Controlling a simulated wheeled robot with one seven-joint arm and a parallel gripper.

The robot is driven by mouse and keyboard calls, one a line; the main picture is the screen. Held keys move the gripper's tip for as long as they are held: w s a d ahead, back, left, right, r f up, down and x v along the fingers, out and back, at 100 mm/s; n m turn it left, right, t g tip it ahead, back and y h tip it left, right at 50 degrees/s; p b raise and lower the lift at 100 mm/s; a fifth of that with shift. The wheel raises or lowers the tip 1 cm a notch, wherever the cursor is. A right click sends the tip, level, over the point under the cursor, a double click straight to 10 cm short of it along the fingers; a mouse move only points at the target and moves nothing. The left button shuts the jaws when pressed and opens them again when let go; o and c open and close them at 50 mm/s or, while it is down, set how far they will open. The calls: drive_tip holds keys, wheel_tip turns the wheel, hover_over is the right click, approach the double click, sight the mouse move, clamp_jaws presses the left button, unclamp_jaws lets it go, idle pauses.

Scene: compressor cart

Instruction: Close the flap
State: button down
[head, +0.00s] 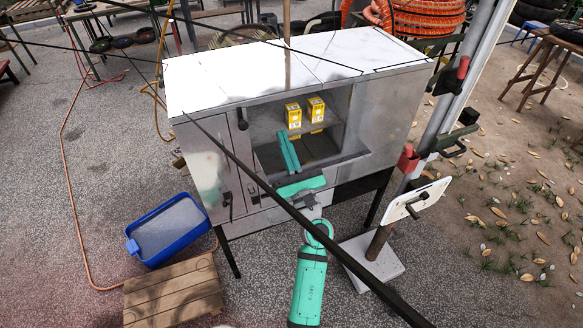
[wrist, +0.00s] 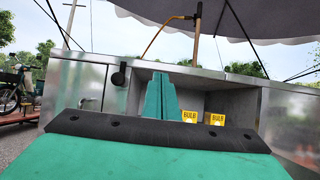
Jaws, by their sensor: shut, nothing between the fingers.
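The flap (head: 343,159) appears in the head view as a dark-edged panel along the bottom of the cabinet's open compartment. It looks lowered and roughly level, and the compartment mouth is open. My gripper (head: 284,137) is shut and empty. Its teal fingers point into the compartment, in front of its left part, and seem to be above the flap; I cannot tell whether they touch it. In the wrist view my gripper's fingers (wrist: 160,80) stand together before the opening, and my gripper's body hides the flap.
The steel cabinet (head: 215,165) has a closed door left of the opening. Two yellow bulb boxes (head: 293,115) stand inside on the right; they also show in the wrist view (wrist: 189,117). A blue bin (head: 166,265) and wooden crate (head: 174,293) stand on the ground at left. A pole rises at right.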

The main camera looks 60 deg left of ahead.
drive_tip(key=s+d+f, duration=0.1)
drive_tip(key=d+f, duration=0.6)
drive_tip(key=f, duration=0.2)
drive_tip(key=shift+s, duration=0.15)
drive_tip(key=shift+d+f, duration=0.1)
drive_tip(key=s+d+f+m+t+h, duration=0.1)
drive_tip(key=d+f+m+t+h, duration=0.3)
drive_tip(key=d+m, duration=0.55)
drive_tip(key=s+d+f+m+t+h, duration=0.1)
drive_tip(key=s+d+m+t+h, duration=0.1)
drive_tip(key=d+m+t+h, duration=0.55)
drive_tip(key=s+d+f+m+t+h, duration=0.1)
drive_tip(key=d+f+m+t+h, duration=0.15)
drive_tip(key=d+m, duration=0.9)
drive_tip(key=s+d+f+m+g+h, duration=0.1)
drive_tip(key=s+d+f+m+h, duration=0.1)
drive_tip(key=s+d+m+h, duration=0.2)
drive_tip(key=s+d+f+m+g+h, duration=0.1)
drive_tip(key=s+d+m+h, duration=0.4)
drive_tip(key=s+d+m, duration=0.6)
drive_tip(key=d+m+g, duration=0.1)
drive_tip(key=m, duration=0.7)
drive_tip(key=shift+s+f+g, duration=0.3)
drive_tip(key=shift+f, duration=0.05)
